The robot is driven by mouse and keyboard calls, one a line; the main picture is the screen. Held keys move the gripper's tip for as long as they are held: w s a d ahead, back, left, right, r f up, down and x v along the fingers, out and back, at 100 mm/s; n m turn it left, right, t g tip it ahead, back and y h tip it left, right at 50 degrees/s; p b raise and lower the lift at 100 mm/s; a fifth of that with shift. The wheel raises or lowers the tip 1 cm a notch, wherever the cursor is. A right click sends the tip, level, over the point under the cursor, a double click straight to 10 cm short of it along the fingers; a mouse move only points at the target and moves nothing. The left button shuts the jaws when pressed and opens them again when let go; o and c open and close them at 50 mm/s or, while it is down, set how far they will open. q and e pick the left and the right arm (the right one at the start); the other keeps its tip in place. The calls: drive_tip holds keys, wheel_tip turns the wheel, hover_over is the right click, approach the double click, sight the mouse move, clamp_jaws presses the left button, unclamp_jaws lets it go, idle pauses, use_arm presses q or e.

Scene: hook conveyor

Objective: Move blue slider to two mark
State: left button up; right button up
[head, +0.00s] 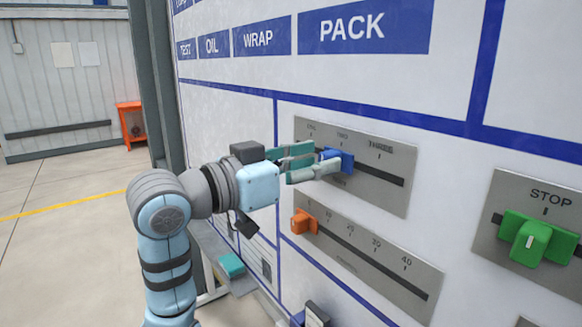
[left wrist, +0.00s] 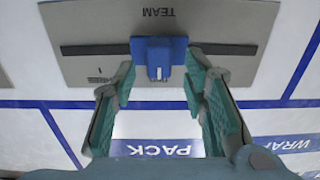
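The blue slider (head: 346,160) sits on the slot of the upper grey wall plate (head: 390,195). It is close below the middle of three marks, which appears to read TWO; the exact alignment is hard to judge. In the left wrist view the blue slider (left wrist: 158,52) is near the middle of the dark slot. My left gripper (head: 318,162) is at the slider, with its green-grey fingers on either side of the knob. In the wrist view the left gripper (left wrist: 160,83) shows gaps between fingers and knob, so it is open. My right gripper is out of view.
An orange slider (head: 304,222) sits at the left end of a numbered plate (head: 370,262) just below. A green knob (head: 530,241) under STOP is at right. Blue label signs such as PACK (head: 352,28) are above. Open floor lies at left.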

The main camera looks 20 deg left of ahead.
use_arm(q)
drive_tip(key=v, duration=1.1)
drive_tip(key=shift+d, duration=0.15)
